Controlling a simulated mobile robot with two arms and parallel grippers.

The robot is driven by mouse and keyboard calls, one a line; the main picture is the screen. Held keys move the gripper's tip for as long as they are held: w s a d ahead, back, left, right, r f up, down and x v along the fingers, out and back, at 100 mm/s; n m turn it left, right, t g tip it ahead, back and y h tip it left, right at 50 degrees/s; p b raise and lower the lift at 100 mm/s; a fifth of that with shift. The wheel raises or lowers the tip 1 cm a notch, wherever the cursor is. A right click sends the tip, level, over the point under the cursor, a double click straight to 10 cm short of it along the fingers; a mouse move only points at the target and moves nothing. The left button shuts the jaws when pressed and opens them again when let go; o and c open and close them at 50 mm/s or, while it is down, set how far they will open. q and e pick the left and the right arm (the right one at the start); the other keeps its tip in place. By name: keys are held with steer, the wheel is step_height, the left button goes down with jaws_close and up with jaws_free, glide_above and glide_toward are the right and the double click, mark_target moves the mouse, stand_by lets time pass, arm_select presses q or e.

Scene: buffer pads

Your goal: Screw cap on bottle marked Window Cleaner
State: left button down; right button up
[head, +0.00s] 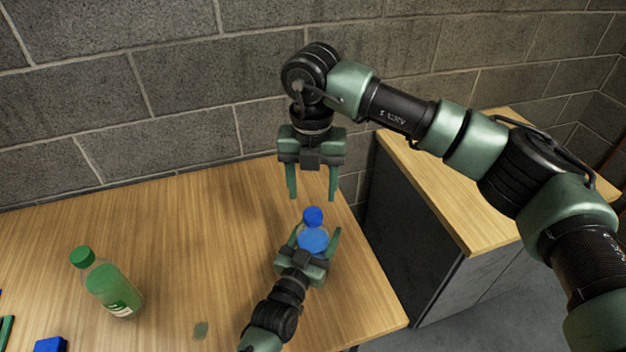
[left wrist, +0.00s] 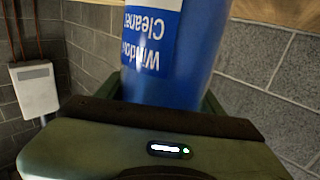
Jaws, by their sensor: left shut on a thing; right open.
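The Window Cleaner bottle (head: 313,239) is clear with blue liquid and stands upright on the wooden table near its right end. A blue cap (head: 313,215) sits at its top; I cannot tell how tightly. My left gripper (head: 315,238) is shut on the bottle body, one finger on each side. In the left wrist view the bottle (left wrist: 172,60) shows its blue label with "Window Cleaner" upside down. My right gripper (head: 312,196) points down, open and empty, just above the cap, with a small gap between.
A green bottle (head: 108,286) with a green cap stands on the table (head: 190,230) at the left. A blue object (head: 49,344) lies at the front left edge. A grey cabinet (head: 415,225) with a wooden top stands to the right. A block wall is behind.

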mark_target(313, 214)
steer(key=n, duration=0.7)
steer(key=shift+r+n, duration=0.3)
steer(key=shift+n, duration=0.1)
steer(key=n, duration=0.4)
steer(key=shift+r+n, duration=0.2)
steer(key=shift+n, duration=0.1)
steer(key=n, duration=0.4)
steer(key=shift+d+r+n, duration=0.1)
steer(key=shift+r+n, duration=0.05)
steer(key=shift+n, duration=0.15)
steer(key=n, duration=0.5)
steer(key=shift+r+n, duration=0.2)
steer(key=shift+n, duration=0.1)
steer(key=shift+f, duration=4.05)
jaws_close()
